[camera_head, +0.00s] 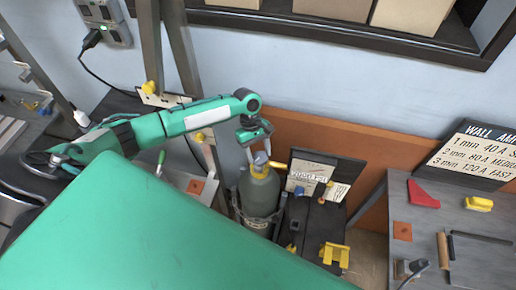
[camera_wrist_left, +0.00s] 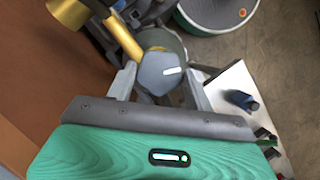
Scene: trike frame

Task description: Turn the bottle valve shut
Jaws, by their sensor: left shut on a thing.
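The gas bottle (camera_head: 260,195) is grey-green and stands upright in a holder. Its yellow top carries a grey valve knob (camera_wrist_left: 163,76) with a white mark, seen from above in the left wrist view. My left gripper (camera_head: 261,158) comes down over the bottle top. Its two fingers are on either side of the knob and shut on it; the fingers also show in the left wrist view (camera_wrist_left: 160,88). A brass fitting (camera_wrist_left: 125,40) sticks out beside the knob. My right gripper is not in view.
A yellow bracket (camera_head: 335,256) lies on the dark surface to the right. A grey workbench (camera_head: 470,225) with tools is farther right. An orange panel (camera_head: 330,140) runs along the wall.

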